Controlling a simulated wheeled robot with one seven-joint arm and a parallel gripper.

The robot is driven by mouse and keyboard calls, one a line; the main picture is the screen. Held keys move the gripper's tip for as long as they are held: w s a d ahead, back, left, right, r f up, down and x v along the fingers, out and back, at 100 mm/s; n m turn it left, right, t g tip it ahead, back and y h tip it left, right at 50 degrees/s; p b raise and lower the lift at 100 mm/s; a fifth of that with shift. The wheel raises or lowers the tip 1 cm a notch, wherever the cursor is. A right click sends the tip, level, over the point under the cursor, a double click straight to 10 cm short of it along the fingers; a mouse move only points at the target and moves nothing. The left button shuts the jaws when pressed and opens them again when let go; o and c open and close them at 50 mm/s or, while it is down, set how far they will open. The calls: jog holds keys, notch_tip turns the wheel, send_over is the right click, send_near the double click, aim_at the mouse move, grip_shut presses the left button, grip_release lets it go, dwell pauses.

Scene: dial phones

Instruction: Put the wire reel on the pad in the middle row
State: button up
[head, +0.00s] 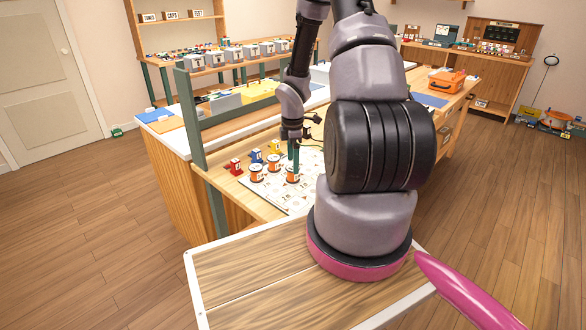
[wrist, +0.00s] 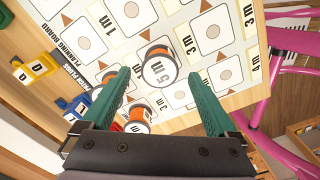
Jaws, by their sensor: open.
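Orange wire reels with white tops stand on a white printed board (head: 290,197). One wire reel (wrist: 158,69) is between my open fingers in the wrist view, its label seeming to read 5 m; I cannot tell whether they touch it. In the head view a reel (head: 292,175) is right under my gripper (head: 293,158), whose teal fingers point down. My gripper (wrist: 159,75) is open. Pale square pads with round marks (wrist: 83,32) (wrist: 213,31) are printed in rows.
Red (head: 236,167), blue (head: 256,156) and yellow (head: 275,147) lettered pieces stand along the board's left side. A green-grey post (head: 190,118) rises at the table's left. Pink tubing (wrist: 285,105) crosses the right of the wrist view. The board's right part is clear.

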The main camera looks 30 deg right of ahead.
notch_tip(320, 180, up, 9)
notch_tip(320, 180, up, 8)
jog(key=m+t+h, duration=0.1)
jog(key=m, duration=0.2)
send_over(291, 169)
jog(key=s+a+r+m+t, duration=0.1)
jog(key=s+a+r+m, duration=0.15)
jog(key=r, duration=0.35)
jog(key=s+a+r+m+t, duration=0.1)
jog(key=s+r+m, duration=0.15)
jog(key=r, duration=0.35)
jog(key=s+a+r+m+t+y, duration=0.1)
jog(key=s+a+r+m+t, duration=0.1)
jog(key=s+a+r+m, duration=0.2)
jog(key=s+a+r+m+t+y, duration=0.2)
jog(key=s+a+r+m, duration=0.3)
jog(key=s+r, duration=0.5)
jog(key=shift+r+m, duration=0.15)
jog(key=shift+m, duration=1.05)
jog(key=shift+d, duration=0.1)
